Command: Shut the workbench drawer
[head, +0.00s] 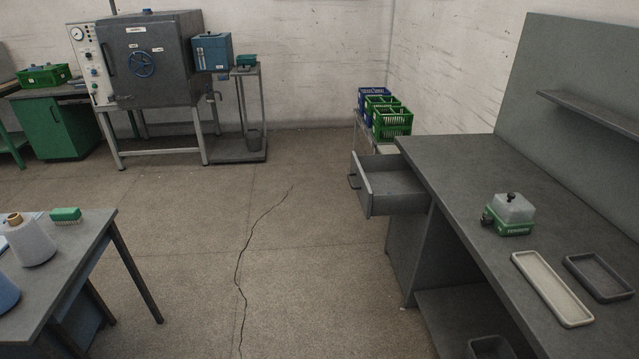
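The workbench (450,185) stands on the right, with a grey top and a back panel. Its drawer (372,200) is pulled out to the left from under the far end of the top. The drawer's handle (353,181) is on its front face, towards the open floor. The part of the drawer's inside that shows looks empty. Neither of my grippers is in the head view.
On the workbench are a green device with a clear cover (510,214), a pale tray (552,288) and a dark tray (600,277). Crates (391,122) stand behind the drawer. A table with yarn cones (30,243) is at left. The floor (270,230) between is clear.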

